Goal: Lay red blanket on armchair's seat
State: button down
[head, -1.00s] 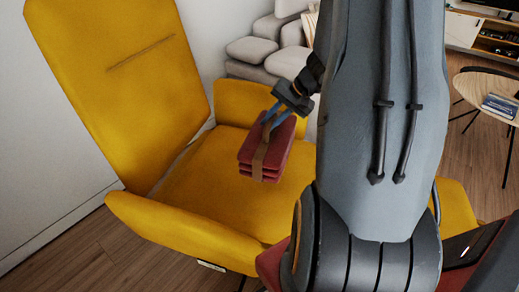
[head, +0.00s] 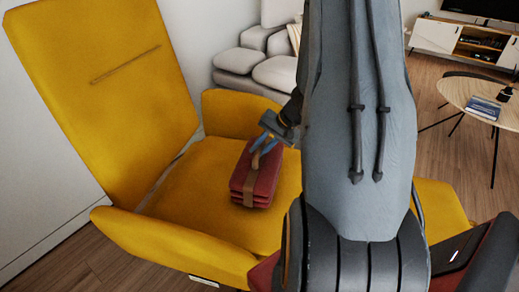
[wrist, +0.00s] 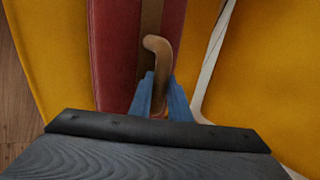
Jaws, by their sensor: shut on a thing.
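The red blanket (head: 262,181) is a folded stack with a brown strap around it. It is at the yellow armchair's seat (head: 190,190), right of the seat's middle in the head view; I cannot tell whether its underside touches the cushion. My gripper (head: 264,146) is above the blanket, with its blue fingers shut on the strap's handle. In the wrist view the blue fingers (wrist: 160,98) are on both sides of the brown handle (wrist: 158,60), with the red blanket (wrist: 112,50) beneath. My arm hides the right part of the armchair.
The armchair's backrest (head: 105,70) rises at the left, and its armrests (head: 175,240) flank the seat. Grey cushions (head: 255,65) are stacked behind. A round wooden table (head: 470,97) with a book stands at the right. The seat left of the blanket is clear.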

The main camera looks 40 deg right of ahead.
jog(key=shift+f, duration=0.1)
jog(key=c, duration=1.7)
grip_release()
jog(key=shift+o, duration=0.2)
